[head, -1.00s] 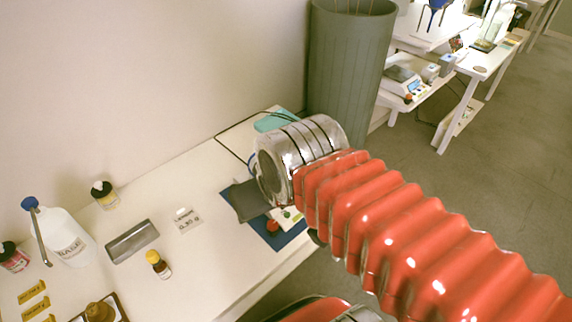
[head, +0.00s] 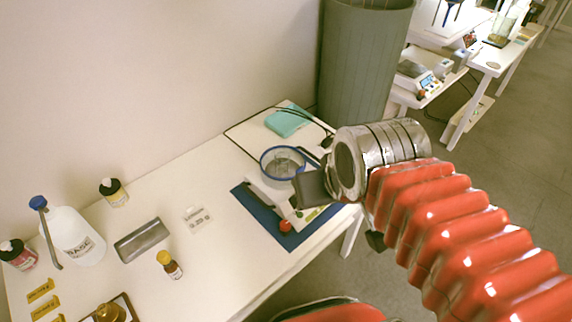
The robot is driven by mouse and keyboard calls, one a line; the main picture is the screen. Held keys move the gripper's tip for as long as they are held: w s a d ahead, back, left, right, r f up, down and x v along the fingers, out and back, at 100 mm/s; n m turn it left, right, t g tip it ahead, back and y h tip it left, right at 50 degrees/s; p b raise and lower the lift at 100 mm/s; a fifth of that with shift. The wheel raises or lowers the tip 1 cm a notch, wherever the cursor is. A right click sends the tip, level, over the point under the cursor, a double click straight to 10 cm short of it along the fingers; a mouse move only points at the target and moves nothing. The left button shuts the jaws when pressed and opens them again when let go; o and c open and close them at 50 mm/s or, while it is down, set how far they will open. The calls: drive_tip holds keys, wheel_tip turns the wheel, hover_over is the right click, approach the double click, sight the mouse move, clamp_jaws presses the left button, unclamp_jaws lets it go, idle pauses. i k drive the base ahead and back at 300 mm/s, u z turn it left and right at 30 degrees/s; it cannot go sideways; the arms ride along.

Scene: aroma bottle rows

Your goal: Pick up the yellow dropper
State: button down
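A small amber bottle with a yellow cap, which looks like the yellow dropper (head: 170,265), stands upright on the white table, left of centre in the head view. My gripper (head: 313,187) is at the end of the red-sleeved arm, over the right part of the table near the blue mat. It is well to the right of the yellow-capped bottle and not touching it. Only a dark grey finger part shows clearly; its opening is hidden by the angle, and I see nothing held.
A grey metal block (head: 142,240), a white BASE bottle (head: 75,238), a black-capped bottle (head: 113,192) and a small scale-like label (head: 197,219) surround it. A grey bin (head: 362,65) stands behind.

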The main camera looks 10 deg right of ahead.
sight(163, 256)
drive_tip(key=u, duration=1.25)
drive_tip(key=k, duration=0.45)
drive_tip(key=u, duration=0.15)
drive_tip(key=i, duration=0.5)
